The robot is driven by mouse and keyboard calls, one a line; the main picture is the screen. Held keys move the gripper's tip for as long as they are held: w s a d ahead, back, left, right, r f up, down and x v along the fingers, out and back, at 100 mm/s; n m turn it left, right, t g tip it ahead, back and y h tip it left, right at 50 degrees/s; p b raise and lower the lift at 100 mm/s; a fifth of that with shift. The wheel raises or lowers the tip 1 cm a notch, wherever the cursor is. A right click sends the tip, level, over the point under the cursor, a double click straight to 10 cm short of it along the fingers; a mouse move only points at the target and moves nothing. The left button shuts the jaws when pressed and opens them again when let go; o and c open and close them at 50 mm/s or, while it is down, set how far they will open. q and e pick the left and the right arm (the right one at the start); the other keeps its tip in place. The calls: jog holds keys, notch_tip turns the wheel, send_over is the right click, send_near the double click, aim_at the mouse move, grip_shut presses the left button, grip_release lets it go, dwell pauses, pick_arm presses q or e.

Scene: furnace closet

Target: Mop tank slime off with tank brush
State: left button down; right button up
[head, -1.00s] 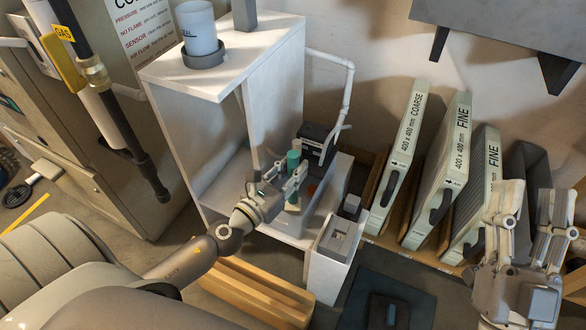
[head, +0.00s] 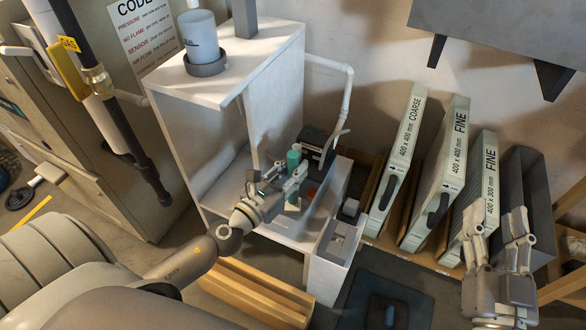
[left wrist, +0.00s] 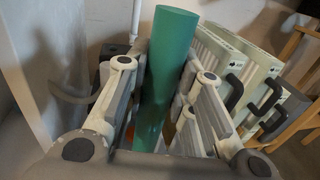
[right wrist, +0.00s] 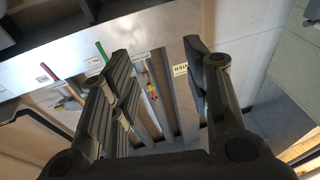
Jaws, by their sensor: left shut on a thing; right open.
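My left gripper (head: 284,184) is shut on a green cylindrical handle (head: 293,160), likely the tank brush, inside the white cabinet. In the left wrist view the handle (left wrist: 168,70) stands nearly upright between the fingers; its lower end is hidden. A light open-topped box (head: 325,200), perhaps the tank, stands right beside the gripper, with a small orange-red patch (head: 311,191) near it. I cannot make out any slime. My right gripper (head: 496,228) is open and empty at the right, in front of the filters; its fingers also show in the right wrist view (right wrist: 165,90).
A white cabinet (head: 260,60) surrounds the left gripper's work spot, with a cup (head: 200,38) on top. A black pump-like unit (head: 318,145) with a white pipe is behind. Filters (head: 437,175) stand in a wooden rack at right. A small grey bin (head: 338,240) is in front.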

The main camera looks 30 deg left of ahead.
aim_at(293, 150)
pick_arm(q)
jog(key=shift+r+p, duration=0.4)
jog(key=shift+r, duration=0.1)
jog(key=shift+r+p, duration=1.2)
pick_arm(e)
jog(key=shift+s+d+f+g+h, duration=0.9)
jog(key=shift+f+g, duration=1.2)
jog(key=shift+f, duration=1.25)
jog(key=shift+s+d+f+g+h, duration=0.5)
jog(key=shift+s+f+g, duration=0.65)
jog(key=shift+f+g, duration=1.6)
pick_arm(q)
jog(key=shift+r+p, duration=2)
pick_arm(e)
jog(key=s+d+f+g+h, duration=0.1)
jog(key=s+d+f+g, duration=0.1)
jog(key=s, duration=0.4)
jog(key=s+d+f+g, duration=0.2)
jog(key=s+f+g, duration=0.2)
jog(key=s, duration=0.2)
jog(key=shift+s+d+f+m+h, duration=0.25)
jog(key=shift+s+m+h, duration=0.15)
